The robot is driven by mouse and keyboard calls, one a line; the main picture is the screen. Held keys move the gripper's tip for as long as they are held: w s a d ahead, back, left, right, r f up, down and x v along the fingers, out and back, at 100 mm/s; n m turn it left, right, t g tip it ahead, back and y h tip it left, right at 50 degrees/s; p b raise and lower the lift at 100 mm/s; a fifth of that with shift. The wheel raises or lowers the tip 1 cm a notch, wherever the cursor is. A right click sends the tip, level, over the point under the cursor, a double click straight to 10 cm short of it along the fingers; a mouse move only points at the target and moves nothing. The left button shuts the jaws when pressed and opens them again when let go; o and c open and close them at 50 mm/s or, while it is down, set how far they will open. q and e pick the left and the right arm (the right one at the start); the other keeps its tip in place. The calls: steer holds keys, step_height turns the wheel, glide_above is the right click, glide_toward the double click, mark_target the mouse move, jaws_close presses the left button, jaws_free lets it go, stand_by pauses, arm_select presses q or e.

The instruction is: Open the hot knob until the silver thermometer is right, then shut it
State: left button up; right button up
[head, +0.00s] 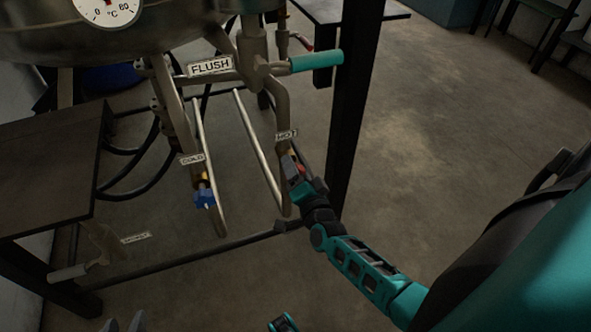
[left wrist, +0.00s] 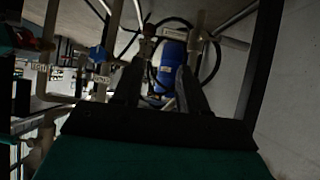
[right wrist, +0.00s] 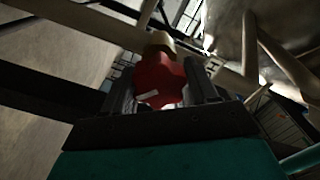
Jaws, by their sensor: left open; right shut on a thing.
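The hot knob is red and sits below the HOT label (head: 287,135) on its pipe. In the right wrist view the red knob (right wrist: 158,78) is between my right gripper's fingers. My right gripper (head: 294,170) is shut on it and hides most of it in the head view. A white dial thermometer (head: 108,12) on the metal vessel is cut off by the top edge. Its scale shows 0, °C and 60; the red pointer's tip is out of view. My left gripper (head: 123,325) is open and empty at the bottom edge.
A blue knob (head: 204,198) sits below the COLD label (head: 192,159). A teal lever (head: 317,61) is beside the FLUSH label (head: 210,67). A dark table (head: 50,165) stands left and a black post (head: 356,110) right of the pipes. The floor at right is open.

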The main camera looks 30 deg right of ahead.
steer(key=m, duration=0.2)
steer(key=m+b, duration=0.1)
steer(key=m, duration=0.2)
steer(key=shift+f+m, duration=0.2)
steer(key=shift+m, duration=0.1)
steer(key=shift+m+b, duration=0.4)
steer(key=shift+m, duration=0.7)
arm_select(q)
steer(key=shift+w+d+f, duration=0.15)
steer(key=shift+d+f, duration=0.2)
steer(key=shift+f, duration=0.05)
arm_select(e)
steer(key=shift+m, duration=1)
steer(key=o, duration=1)
steer(key=shift+c, duration=0.2)
arm_select(q)
steer(key=shift+a+r+p, duration=0.4)
steer(key=shift+r+p, duration=0.2)
steer(key=shift+p, duration=0.5)
arm_select(e)
steer(key=v, duration=1.3)
steer(key=shift+d, duration=0.1)
